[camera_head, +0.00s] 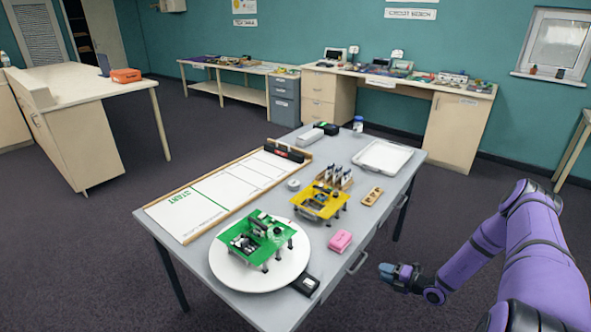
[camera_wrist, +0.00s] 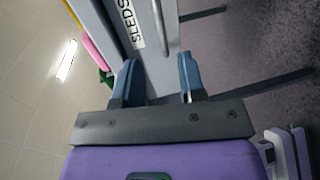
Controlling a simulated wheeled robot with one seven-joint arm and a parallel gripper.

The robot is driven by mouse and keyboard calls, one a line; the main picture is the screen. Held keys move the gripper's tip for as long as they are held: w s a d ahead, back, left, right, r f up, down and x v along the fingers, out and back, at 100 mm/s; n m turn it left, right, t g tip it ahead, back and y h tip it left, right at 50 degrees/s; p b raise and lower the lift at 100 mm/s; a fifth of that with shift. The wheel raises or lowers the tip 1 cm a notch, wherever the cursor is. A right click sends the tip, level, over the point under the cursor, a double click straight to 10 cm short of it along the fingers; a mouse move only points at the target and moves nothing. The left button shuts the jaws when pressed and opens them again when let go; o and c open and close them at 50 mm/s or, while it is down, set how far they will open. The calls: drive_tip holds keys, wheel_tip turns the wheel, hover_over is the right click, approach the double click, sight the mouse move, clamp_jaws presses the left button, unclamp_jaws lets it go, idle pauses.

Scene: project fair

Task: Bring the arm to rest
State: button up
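My purple arm reaches in from the right in the head view, and my gripper (camera_head: 386,270) hangs over the floor beside the right edge of the grey table (camera_head: 325,262). It touches nothing that I can see. In the wrist view my gripper (camera_wrist: 158,80) has its two blue fingers apart with nothing between them. Behind the fingers in that view is the table's side, with a drawer front labelled SLEDS (camera_wrist: 138,25) and its metal handle.
The table holds a white turntable (camera_head: 262,275) with a green sled (camera_head: 262,238), a yellow sled (camera_head: 319,202), a pink block (camera_head: 340,241), a white tray (camera_head: 382,157) and a track board (camera_head: 225,197). Workbenches stand along the far wall. The floor right of the table is open.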

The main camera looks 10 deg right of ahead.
drive_tip(key=w+a+r+n+g+y, duration=0.1)
drive_tip(key=a+r+n+g, duration=0.15)
drive_tip(key=r+n, duration=0.6)
drive_tip(key=w+a+r+n+g, duration=0.15)
drive_tip(key=r+n+g, duration=0.25)
drive_tip(key=r, duration=0.9)
drive_tip(key=w+a+r+n+g+y, duration=0.1)
drive_tip(key=a+r+n+g, duration=0.2)
drive_tip(key=r+n, duration=0.55)
drive_tip(key=s+a+r+n+g+h, duration=0.15)
drive_tip(key=s+a+r+n, duration=0.3)
drive_tip(key=r, duration=0.55)
drive_tip(key=s+a+r+n+g+h, duration=0.1)
drive_tip(key=s+a+r+n+h, duration=0.3)
drive_tip(key=r, duration=0.7)
drive_tip(key=s+a+r+n+t+h, duration=0.1)
drive_tip(key=s+r+n+t+h, duration=0.1)
drive_tip(key=s+r+n, duration=0.5)
drive_tip(key=s+a+r+n+t+h, duration=0.2)
drive_tip(key=s+r+n, duration=0.5)
drive_tip(key=s, duration=1)
drive_tip(key=shift+s+a+r+n+t+h, duration=0.3)
drive_tip(key=shift+s+r+n+t+h, duration=0.15)
drive_tip(key=shift+n+h, duration=0.8)
drive_tip(key=shift+w, duration=0.1)
